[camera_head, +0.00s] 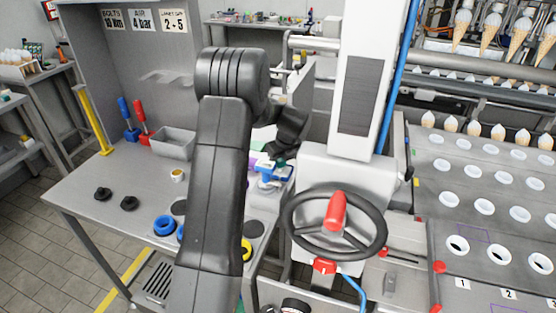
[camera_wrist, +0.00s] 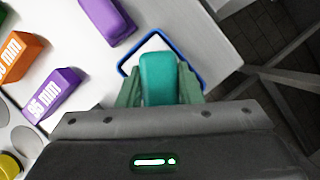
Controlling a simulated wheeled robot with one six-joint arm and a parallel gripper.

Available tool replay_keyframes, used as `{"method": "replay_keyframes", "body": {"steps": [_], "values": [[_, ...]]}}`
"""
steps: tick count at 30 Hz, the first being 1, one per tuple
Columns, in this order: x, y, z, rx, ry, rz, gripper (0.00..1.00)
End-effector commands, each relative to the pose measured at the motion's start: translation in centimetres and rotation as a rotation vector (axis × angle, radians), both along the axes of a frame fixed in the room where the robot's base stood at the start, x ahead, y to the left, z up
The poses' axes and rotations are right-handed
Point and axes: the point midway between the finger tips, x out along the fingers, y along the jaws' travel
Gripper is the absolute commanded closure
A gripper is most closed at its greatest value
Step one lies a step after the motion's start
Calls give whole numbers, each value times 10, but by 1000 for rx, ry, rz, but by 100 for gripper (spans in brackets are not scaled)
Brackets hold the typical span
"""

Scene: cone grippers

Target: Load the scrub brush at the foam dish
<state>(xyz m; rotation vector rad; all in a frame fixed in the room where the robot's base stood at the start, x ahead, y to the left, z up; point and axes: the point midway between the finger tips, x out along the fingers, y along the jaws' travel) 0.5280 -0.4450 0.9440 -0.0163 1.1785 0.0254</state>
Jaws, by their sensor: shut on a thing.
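The teal scrub brush (camera_wrist: 158,78) is between the fingers of my gripper (camera_wrist: 160,88) in the wrist view, and the gripper is shut on it. A blue-rimmed dish (camera_wrist: 125,72), probably the foam dish, lies just beyond and around the brush's far end in that view. I cannot tell whether the brush touches it. The brush hides much of the dish's inside. In the head view, my gripper (camera_head: 282,150) is over the right part of the grey workbench, above the blue dish (camera_head: 275,174). My arm hides part of that area.
Purple (camera_wrist: 65,90) and orange (camera_wrist: 25,55) labelled blocks and another purple block (camera_wrist: 107,20) lie left of the dish. The workbench (camera_head: 100,215) also bears a grey bin (camera_head: 172,143) and black knobs (camera_head: 129,203). A handwheel (camera_head: 377,238) stands close on the right.

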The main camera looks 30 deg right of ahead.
Motion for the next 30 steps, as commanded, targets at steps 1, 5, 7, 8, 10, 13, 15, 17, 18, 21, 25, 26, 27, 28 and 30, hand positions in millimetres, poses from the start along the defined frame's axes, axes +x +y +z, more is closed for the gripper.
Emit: {"method": "replay_keyframes", "body": {"steps": [1,5,7,8,10,13,15,17,18,21,25,26,27,28,30], "values": [[0,0,0,0,0,0,86],[0,0,0,0,0,0,86],[0,0,0,0,0,0,86],[0,0,0,0,0,0,86],[0,0,-1,0,0,0,86],[0,0,-2,0,0,0,86],[0,0,-3,0,0,0,86],[0,0,-3,0,0,0,86],[0,0,-4,0,0,0,86],[0,0,-5,0,0,0,86],[0,0,-7,0,0,0,86],[0,0,-7,0,0,0,86],[0,0,-8,0,0,0,86],[0,0,-8,0,0,0,86],[0,0,-9,0,0,0,86]]}}
